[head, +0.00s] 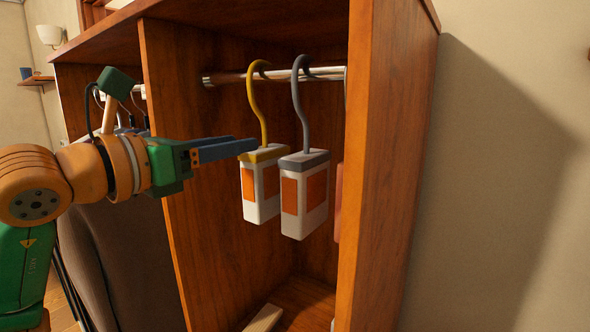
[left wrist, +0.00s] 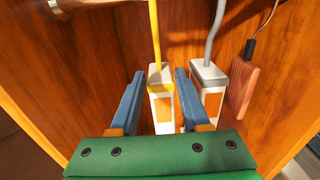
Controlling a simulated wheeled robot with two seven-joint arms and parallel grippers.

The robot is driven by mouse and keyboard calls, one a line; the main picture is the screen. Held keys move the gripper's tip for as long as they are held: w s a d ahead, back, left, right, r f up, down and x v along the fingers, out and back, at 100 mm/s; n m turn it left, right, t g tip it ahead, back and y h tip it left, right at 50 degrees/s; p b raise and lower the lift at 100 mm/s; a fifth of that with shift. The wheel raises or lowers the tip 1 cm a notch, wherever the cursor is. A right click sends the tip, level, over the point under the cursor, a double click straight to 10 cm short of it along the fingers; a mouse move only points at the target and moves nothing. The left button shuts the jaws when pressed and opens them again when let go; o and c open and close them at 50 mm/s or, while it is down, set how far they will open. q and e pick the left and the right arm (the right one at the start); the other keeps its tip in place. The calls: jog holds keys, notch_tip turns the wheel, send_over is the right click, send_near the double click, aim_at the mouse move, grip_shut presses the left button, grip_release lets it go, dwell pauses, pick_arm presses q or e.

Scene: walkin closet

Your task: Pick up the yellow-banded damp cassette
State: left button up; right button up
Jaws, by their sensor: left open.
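The yellow-banded damp cassette (head: 260,190) is a white box with an orange panel, a yellow top and a yellow hook. It hangs from the metal rail in the closet bay. My left gripper (head: 250,147) is open, with its blue fingers at the height of the yellow top. In the left wrist view the yellow-banded cassette (left wrist: 161,95) shows between the two fingertips (left wrist: 159,74), with a finger on each side. I cannot tell whether a finger touches it. My right gripper is not in view.
A grey-banded cassette (head: 304,195) hangs close on the right, also in the left wrist view (left wrist: 209,85), just beyond the right finger. A reddish block (left wrist: 243,88) hangs further right. Wooden side panels (head: 385,170) bound the bay. A pale wooden piece (head: 264,318) lies on its floor.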

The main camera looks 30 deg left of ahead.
aim_at(267, 139)
pick_arm(q)
jog(key=shift+n+y, duration=0.3)
jog(key=shift+y, duration=0.2)
jog(key=w+p, duration=0.1)
jog(key=w, duration=0.1)
jog(key=w+r+p, duration=0.1)
jog(key=w, duration=0.1)
jog(key=shift+a+p, duration=0.2)
jog(key=shift+p, duration=0.1)
jog(key=shift+w, duration=0.35)
jog(key=w+p, duration=0.1)
jog(key=w, duration=0.1)
jog(key=w+d+f+p, duration=0.1)
jog(key=w, duration=0.1)
jog(key=w+p, duration=0.1)
jog(key=w, duration=0.1)
jog(key=shift+w+d+f, duration=0.15)
jog(key=shift+d+f, duration=0.05)
jog(key=shift+s, duration=0.3)
grip_shut()
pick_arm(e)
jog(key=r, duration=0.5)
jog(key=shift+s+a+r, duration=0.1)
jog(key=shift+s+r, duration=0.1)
